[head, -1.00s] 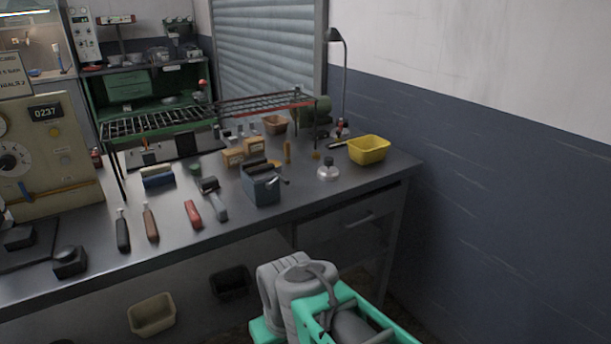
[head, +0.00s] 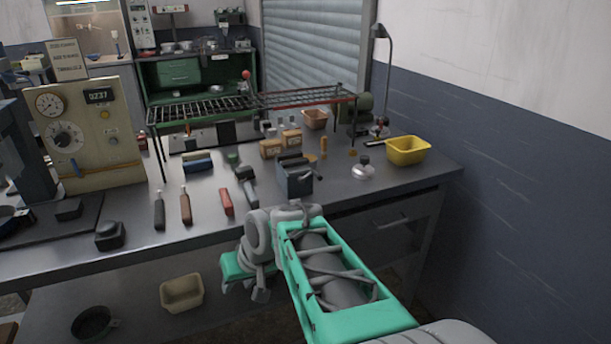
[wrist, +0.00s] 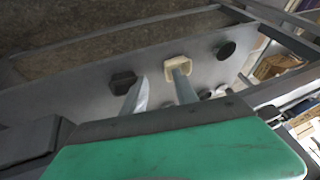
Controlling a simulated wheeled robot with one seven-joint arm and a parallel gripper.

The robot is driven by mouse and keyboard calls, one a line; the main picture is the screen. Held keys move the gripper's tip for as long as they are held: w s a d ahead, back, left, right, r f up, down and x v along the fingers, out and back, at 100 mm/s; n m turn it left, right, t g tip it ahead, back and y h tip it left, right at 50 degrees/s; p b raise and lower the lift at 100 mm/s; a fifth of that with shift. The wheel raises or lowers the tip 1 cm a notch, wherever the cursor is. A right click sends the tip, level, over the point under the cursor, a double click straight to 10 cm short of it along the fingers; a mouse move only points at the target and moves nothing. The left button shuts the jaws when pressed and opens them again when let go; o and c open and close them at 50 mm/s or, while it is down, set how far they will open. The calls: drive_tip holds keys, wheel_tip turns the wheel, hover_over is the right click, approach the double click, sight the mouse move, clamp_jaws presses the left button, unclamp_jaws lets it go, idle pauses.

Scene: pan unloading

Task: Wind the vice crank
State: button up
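The vice (head: 294,182) is a small blue-grey block with dark jaws near the front edge of the workbench. Its crank (head: 317,178) sticks out on its right side as a small, thin shape; its exact angle is too small to tell. My gripper (head: 260,292) is in front of the bench, below the top's edge and lower left of the vice, apart from it. In the wrist view my gripper's two fingers (wrist: 158,85) stand apart with nothing held between them. The vice and crank cannot be made out in the wrist view.
A wire rack (head: 250,103) stands behind the vice. Screwdriver-like tools (head: 186,207), a red-handled tool (head: 226,202) and a hammer (head: 249,190) lie left of it. A glass flask (head: 363,170) and yellow bin (head: 408,151) are right. A beige bin (head: 182,292) sits under the bench.

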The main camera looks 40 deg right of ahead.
drive_tip(key=w+d+r+m+t, duration=0.2)
drive_tip(key=w+d+r, duration=0.15)
drive_tip(key=d, duration=0.45)
drive_tip(key=m+t+h+p, duration=0.1)
drive_tip(key=m+t+h, duration=0.1)
drive_tip(key=m+t, duration=0.45)
approach(318, 173)
wheel_tip(318, 173, down, 2)
drive_tip(key=w+n+t, duration=0.1)
drive_tip(key=w, duration=0.1)
drive_tip(key=x, duration=0.7)
drive_tip(key=shift+w+f, duration=0.15)
drive_tip(key=shift+w, duration=0.1)
drive_tip(key=shift+c, duration=0.4)
clamp_jaws()
